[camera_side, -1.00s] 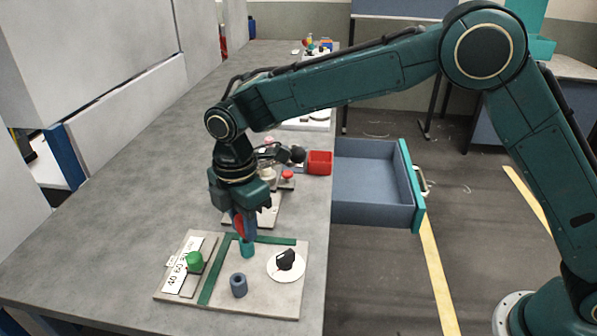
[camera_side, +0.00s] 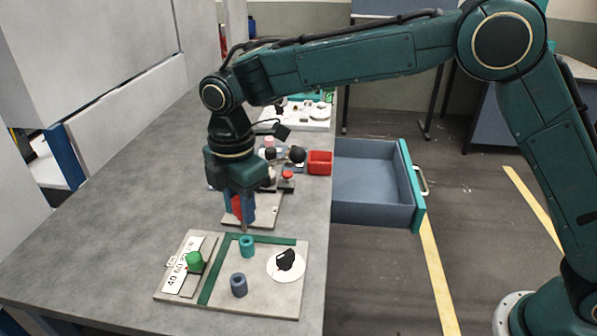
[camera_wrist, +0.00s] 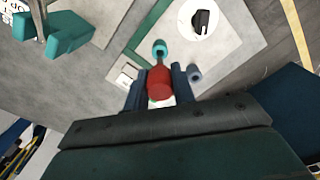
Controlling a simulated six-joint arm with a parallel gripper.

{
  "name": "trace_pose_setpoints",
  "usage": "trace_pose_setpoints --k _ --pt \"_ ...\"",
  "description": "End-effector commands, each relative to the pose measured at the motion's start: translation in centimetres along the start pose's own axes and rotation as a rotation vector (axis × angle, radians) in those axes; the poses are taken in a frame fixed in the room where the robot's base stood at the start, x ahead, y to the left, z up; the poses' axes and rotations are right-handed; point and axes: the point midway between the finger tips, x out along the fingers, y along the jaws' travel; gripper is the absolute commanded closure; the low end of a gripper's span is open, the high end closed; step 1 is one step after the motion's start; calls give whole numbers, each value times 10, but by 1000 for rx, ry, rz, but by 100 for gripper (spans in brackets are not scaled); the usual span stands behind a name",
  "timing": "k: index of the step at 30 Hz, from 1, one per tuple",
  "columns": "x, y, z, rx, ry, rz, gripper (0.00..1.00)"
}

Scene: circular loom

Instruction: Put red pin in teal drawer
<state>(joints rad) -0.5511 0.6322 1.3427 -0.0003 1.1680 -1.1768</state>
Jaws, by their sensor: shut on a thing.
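My gripper (camera_side: 244,212) is shut on the red pin (camera_side: 237,206), which hangs between its blue fingers above the near board. In the wrist view the pin (camera_wrist: 160,84) sits between the two fingertips. Its tip points toward a teal hollow cylinder (camera_side: 247,246) on the board, and in the side view the pin is clear above it. The teal drawer (camera_side: 411,185) stands pulled out at the right of the bench, with a teal front and a blue-grey inside. The visible part of its floor is empty.
Bare bench lies to the left.

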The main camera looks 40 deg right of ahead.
Motion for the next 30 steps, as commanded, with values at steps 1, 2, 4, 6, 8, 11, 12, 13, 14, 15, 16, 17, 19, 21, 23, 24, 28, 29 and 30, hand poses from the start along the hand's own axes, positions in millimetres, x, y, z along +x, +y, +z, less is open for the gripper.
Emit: trace_pose_setpoints --k 1,2,4,6,8,11,12,13,14,15,16,17,19,21,23,24,28,29,30 --pt "-4 0 0 0 1 2 100" --pt "-6 1 0 0 1 3 100" --pt "-15 1 0 0 2 5 100" --pt "-28 1 0 0 3 6 100" --pt "-39 1 0 0 3 6 100" --pt "-63 1 0 0 3 7 100" --pt "-69 1 0 0 2 6 100" --pt "-75 1 0 0 2 6 100" --pt "-81 1 0 0 3 6 100" --pt "-90 1 0 0 3 6 100" --pt "-93 1 0 0 2 5 100" --pt "-97 1 0 0 2 4 100" --pt "-106 1 0 0 2 4 100" --pt "-116 0 0 0 2 4 100" --pt "-116 6 10 33 1 1 100" --pt "-116 10 17 60 1 1 100" --pt "-116 23 42 146 0 1 100" --pt "-116 26 48 167 1 1 100" --pt "-116 31 58 199 1 2 100"
